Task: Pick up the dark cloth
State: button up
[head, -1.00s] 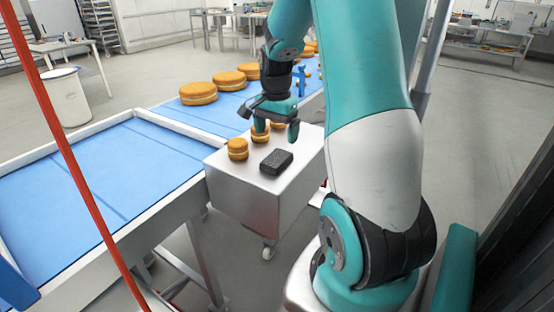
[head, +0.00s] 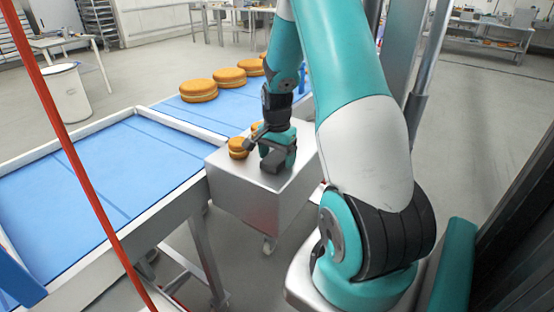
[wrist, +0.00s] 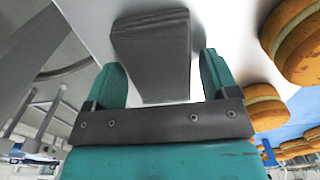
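The dark cloth (wrist: 152,50) is a dark grey folded block on the top of a steel box-shaped stand (head: 238,190). In the wrist view it lies between the two teal fingers of my gripper (wrist: 160,66), with a gap showing on each side. My gripper is open and does not appear to touch it. In the head view my gripper (head: 277,157) is low over the stand and hides much of the cloth.
Small filled rounds (head: 238,148) stand on the stand just left of my gripper; they also show in the wrist view (wrist: 292,45). A blue conveyor (head: 100,180) runs beside the stand, and larger rounds (head: 198,90) sit on the belt behind.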

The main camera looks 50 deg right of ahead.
aim_at(277, 156)
jog(key=c, duration=0.7)
jog(key=shift+r, duration=0.15)
notch_tip(277, 156, up, 20)
jog(key=shift+f+b, duration=0.1)
jog(key=shift+b, duration=0.8)
